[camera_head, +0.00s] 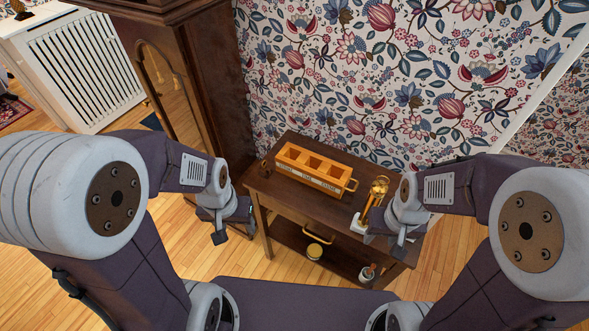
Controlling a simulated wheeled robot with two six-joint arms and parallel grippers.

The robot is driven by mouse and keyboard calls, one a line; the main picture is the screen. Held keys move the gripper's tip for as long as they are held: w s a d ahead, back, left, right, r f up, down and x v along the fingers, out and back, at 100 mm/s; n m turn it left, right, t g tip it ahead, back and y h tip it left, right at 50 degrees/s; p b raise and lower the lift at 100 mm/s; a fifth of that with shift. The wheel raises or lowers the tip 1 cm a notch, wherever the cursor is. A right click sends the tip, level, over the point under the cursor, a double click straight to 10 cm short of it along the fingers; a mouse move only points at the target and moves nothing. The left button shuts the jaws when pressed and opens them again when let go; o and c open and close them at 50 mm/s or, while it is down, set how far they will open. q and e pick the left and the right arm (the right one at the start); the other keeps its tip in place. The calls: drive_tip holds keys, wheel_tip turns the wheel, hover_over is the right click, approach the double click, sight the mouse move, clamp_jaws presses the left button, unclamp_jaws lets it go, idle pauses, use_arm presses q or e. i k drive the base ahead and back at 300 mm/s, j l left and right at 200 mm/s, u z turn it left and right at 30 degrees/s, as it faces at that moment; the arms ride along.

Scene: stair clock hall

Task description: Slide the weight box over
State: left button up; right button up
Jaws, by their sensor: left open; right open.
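The weight box (305,178) is an orange-yellow open box with several compartments and pale labels along its front. It sits on the dark wooden side table (330,204), towards the back against the wallpapered wall, with a brass handle at its right end. My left gripper (235,232) is open and empty, in front of the table's left end and apart from the box. My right gripper (380,237) is open over the table's right part, to the right of the box and apart from it. Its wrist hides part of the tabletop.
A brass object (379,187) stands on the table right of the box, close to my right gripper. A small dark item (264,165) is at the table's left end. The lower shelf (335,264) holds brass pieces. A tall clock case (205,75) stands left of the table.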

sight(331, 178)
drive_tip(key=i+j+u, duration=0.15)
drive_tip(key=u, duration=0.25)
drive_tip(key=i+j+u, duration=0.1)
drive_tip(key=u, duration=0.35)
drive_tip(key=i, duration=0.05)
